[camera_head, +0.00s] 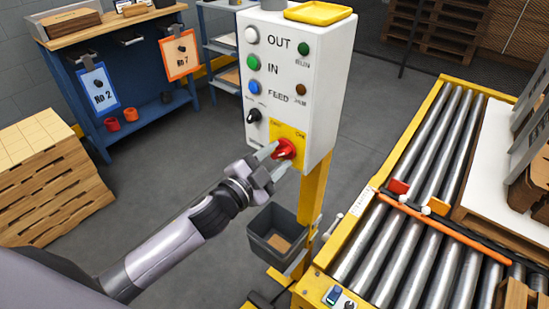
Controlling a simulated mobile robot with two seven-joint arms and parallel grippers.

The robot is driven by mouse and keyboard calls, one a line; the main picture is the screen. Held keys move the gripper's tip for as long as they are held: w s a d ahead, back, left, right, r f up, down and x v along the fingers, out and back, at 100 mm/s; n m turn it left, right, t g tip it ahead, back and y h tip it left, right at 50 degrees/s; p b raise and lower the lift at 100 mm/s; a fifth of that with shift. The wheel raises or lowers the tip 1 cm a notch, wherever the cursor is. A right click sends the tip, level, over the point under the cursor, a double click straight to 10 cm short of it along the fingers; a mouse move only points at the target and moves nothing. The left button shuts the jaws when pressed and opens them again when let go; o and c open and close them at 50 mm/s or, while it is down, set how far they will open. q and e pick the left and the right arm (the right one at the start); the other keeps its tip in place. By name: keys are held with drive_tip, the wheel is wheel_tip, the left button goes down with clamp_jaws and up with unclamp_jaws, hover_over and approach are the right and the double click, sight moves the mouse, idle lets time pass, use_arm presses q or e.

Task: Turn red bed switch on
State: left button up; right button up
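The red bed switch (286,149) sits on a yellow plate low on the front of the white control box (318,85). My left gripper (278,158) is at the switch, with its fingers on either side of the red knob. The fingers look apart around the knob; whether they touch it I cannot tell. The lettering on the yellow plate is too small to read surely. My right gripper is not in view.
Above the switch are OUT, IN and FEED buttons and a black selector (253,116). A grey bin (277,234) hangs below the box. A roller conveyor (412,236) stands at right, stacked boards (45,180) at left.

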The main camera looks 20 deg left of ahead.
use_arm(q)
drive_tip(key=shift+s, duration=0.1)
drive_tip(key=v, duration=0.7)
drive_tip(key=shift+b, duration=0.4)
drive_tip(key=s+a+f+n+g+y, duration=0.1)
drive_tip(key=s+f+n+g+y, duration=0.1)
drive_tip(key=s+f+n, duration=0.3)
drive_tip(key=s+a+f+n+g+y, duration=0.1)
drive_tip(key=s+f+n+g, duration=0.3)
drive_tip(key=s+f, duration=0.8)
wheel_tip(320, 180, down, 4)
drive_tip(key=shift+r+n+g+y, duration=0.1)
drive_tip(key=shift+n+g+y, duration=0.3)
drive_tip(key=shift+n, duration=0.5)
drive_tip(key=shift+w+d, duration=0.1)
drive_tip(key=shift+d, duration=0.1)
